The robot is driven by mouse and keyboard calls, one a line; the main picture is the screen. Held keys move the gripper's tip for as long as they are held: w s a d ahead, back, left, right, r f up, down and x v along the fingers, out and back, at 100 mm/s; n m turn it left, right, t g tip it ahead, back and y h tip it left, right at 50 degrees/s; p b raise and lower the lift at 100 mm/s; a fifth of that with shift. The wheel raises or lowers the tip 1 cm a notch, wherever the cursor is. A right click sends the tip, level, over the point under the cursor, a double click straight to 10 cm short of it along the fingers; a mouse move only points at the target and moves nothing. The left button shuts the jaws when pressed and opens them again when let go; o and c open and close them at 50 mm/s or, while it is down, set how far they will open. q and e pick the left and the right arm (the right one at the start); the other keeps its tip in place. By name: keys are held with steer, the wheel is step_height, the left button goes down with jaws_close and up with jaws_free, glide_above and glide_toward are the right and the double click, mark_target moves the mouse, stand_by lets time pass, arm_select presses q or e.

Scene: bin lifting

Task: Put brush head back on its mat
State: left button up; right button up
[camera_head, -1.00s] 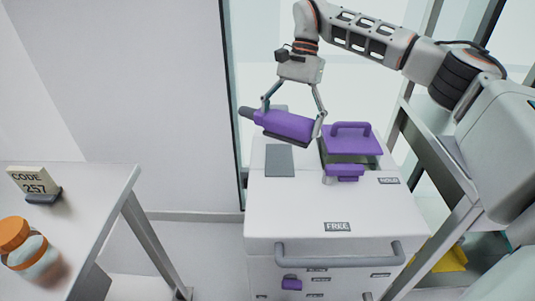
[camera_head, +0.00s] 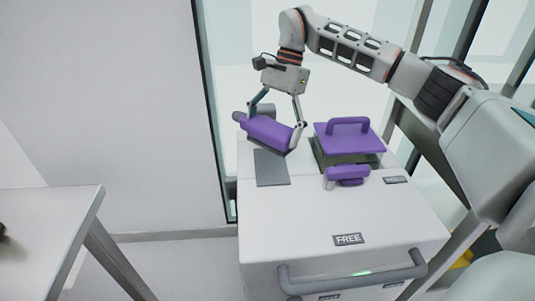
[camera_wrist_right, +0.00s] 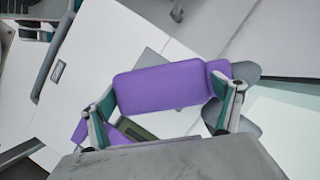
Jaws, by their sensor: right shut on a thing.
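My right gripper (camera_head: 275,120) is shut on the purple brush head (camera_head: 268,132), with one finger toward each end. The brush head has a grey end at the left and tilts down to the right. It also shows in the right wrist view (camera_wrist_right: 162,86) between the fingers of the right gripper (camera_wrist_right: 168,100). The flat grey mat (camera_head: 271,170) lies on the white cart top, just below and in front of the brush head in the head view. The brush head overlaps the mat's far edge in the picture; I cannot tell whether they touch. My left gripper is out of view.
A purple lid with a handle (camera_head: 349,136) sits over a dark opening right of the mat. A purple and grey piece (camera_head: 348,174) lies in front of it. The white cart top (camera_head: 305,215) is clear toward its FREE label (camera_head: 348,239). A table (camera_head: 45,225) stands left.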

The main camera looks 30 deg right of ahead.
step_height(320, 180, down, 2)
steer(key=shift+f, duration=0.6)
step_height(320, 180, down, 4)
steer(key=shift+r+b, duration=0.1)
steer(key=shift+b, duration=0.55)
steer(key=shift+c, duration=0.4)
steer(key=o, duration=0.9)
steer(key=shift+c, duration=0.2)
steer(key=p+v, duration=0.1)
steer(key=v, duration=0.6)
steer(key=shift+a, duration=0.2)
arm_select(q)
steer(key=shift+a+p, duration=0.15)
steer(key=shift+p, duration=0.55)
arm_select(e)
steer(key=shift+v, duration=2.65)
